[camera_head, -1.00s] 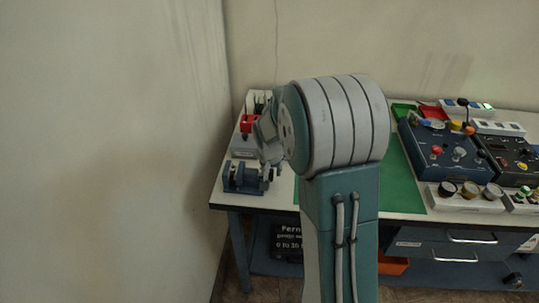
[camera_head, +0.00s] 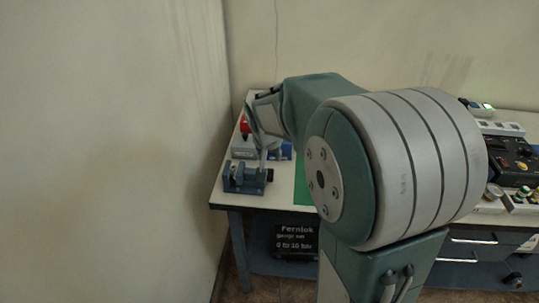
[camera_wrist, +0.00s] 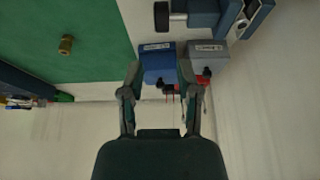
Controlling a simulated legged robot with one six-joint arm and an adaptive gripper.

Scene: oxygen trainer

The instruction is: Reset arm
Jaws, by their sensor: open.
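My gripper (camera_wrist: 162,78) is open in the wrist view, with its two fingers apart and nothing held between them. In the head view my gripper (camera_head: 258,140) hangs over the left end of the workbench. Beyond the fingers are a small blue box (camera_wrist: 157,62) and a grey box (camera_wrist: 206,60), each with a dark knob. The fingertips overlap these boxes in the picture; I cannot tell whether they touch. My arm hides much of the bench in the head view.
A blue vise (camera_head: 247,178) stands at the bench's left front edge. A brass fitting (camera_wrist: 66,44) lies on the green mat (camera_wrist: 95,65). A control panel (camera_head: 511,156) is at the right. The wall (camera_head: 110,150) is close on the left.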

